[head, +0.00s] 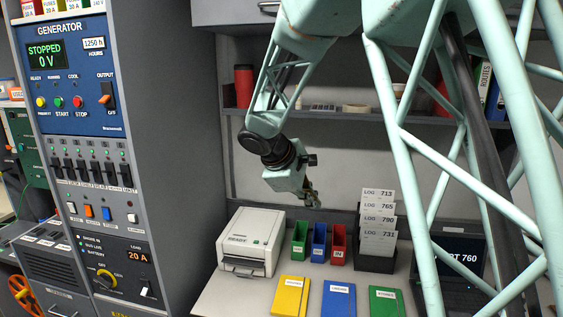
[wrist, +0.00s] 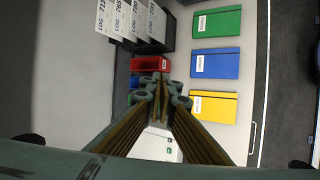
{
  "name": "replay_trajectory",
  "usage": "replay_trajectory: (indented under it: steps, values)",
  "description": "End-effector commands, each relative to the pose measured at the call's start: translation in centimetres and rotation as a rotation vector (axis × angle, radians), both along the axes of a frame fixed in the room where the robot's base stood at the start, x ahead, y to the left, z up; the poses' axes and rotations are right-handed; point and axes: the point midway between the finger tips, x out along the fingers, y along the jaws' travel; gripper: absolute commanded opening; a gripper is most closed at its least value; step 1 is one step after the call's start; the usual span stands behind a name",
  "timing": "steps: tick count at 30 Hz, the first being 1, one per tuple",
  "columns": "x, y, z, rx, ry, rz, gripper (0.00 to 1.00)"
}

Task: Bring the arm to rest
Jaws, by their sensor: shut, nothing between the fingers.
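My arm, pale green, reaches down from the top of the head view. My gripper (head: 313,200) hangs in the air above the back of the desk, over the small coloured bins. In the wrist view my gripper (wrist: 162,85) points down with its fingertips together and nothing between them. Below it are the red bin (wrist: 150,63) and part of the white printer (wrist: 150,148). My gripper touches nothing that I can see.
A grey desk (head: 225,295) holds the printer (head: 252,242), a rack of log cards (head: 377,235), yellow (head: 290,296), blue (head: 339,300) and green (head: 386,303) books, and a laptop (head: 460,262). The generator panel (head: 75,75) stands at left. A shelf (head: 330,115) runs behind the arm.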

Motion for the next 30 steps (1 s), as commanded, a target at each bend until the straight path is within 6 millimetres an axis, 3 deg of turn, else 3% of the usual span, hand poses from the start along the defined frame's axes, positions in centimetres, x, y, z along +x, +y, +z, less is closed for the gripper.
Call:
replay_trajectory:
  steps: [12,30]
  values:
    - [-7.0,-4.9,4.9,0.109,-0.025,-0.161,0.00]
    - [-18.0,-10.1,9.6,0.270,-0.058,-0.382,0.00]
